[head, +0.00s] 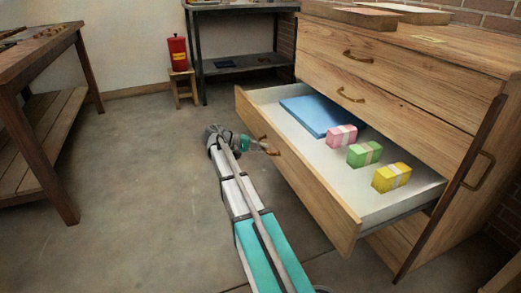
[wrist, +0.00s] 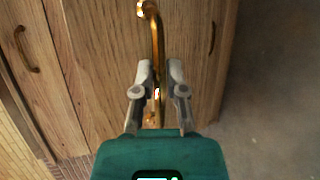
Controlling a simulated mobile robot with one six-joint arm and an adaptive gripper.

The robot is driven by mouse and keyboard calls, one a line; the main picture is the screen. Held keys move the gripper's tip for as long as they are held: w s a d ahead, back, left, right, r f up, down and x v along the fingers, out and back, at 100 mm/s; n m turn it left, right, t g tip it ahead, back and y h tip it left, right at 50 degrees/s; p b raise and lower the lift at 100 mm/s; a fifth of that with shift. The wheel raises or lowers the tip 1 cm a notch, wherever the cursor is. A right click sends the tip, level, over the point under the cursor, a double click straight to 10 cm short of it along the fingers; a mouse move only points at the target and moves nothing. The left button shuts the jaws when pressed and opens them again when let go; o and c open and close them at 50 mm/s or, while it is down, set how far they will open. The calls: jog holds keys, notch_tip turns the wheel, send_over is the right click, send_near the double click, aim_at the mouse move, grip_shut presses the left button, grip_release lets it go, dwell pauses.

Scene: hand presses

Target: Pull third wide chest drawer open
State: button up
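The wide wooden chest (head: 400,50) stands at the right in the head view. Its third drawer (head: 308,188) is pulled far out, with the pale inside showing. It holds a blue flat item (head: 312,115) and pink (head: 342,136), green (head: 364,155) and yellow (head: 391,177) banded bundles. My gripper (head: 263,146) is at this drawer's front. In the wrist view, my gripper (wrist: 160,72) has its fingers close on both sides of the brass handle (wrist: 156,40) and appears shut on it. The part of the handle low between the fingers is partly hidden.
The two drawers above, with handles (head: 357,57) and (head: 350,97), are closed. A dark upright bar (head: 455,180) stands by the chest's right side. A workbench (head: 45,55) is at left, and a red can (head: 178,52) on a stool at the back. The floor between is clear.

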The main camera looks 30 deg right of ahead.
jog(key=o, duration=0.4)
jog(key=shift+w+f, duration=0.1)
jog(key=shift+w, duration=0.2)
jog(key=shift+s, duration=0.1)
jog(key=shift+o, duration=0.2)
jog(key=shift+s, duration=0.1)
jog(key=s+a+r+n+t+y+p, duration=0.2)
jog(key=s+a+y+p, duration=0.4)
jog(key=a, duration=0.8)
jog(key=s+a+r+n+t+y+p, duration=0.2)
jog(key=s+a+r+t+y+p, duration=0.2)
jog(key=s+a+p, duration=0.8)
jog(key=a+t+y+p, duration=0.1)
jog(key=a+y+p, duration=0.1)
jog(key=shift+n+t+y, duration=0.3)
jog(key=shift+t+y, duration=0.1)
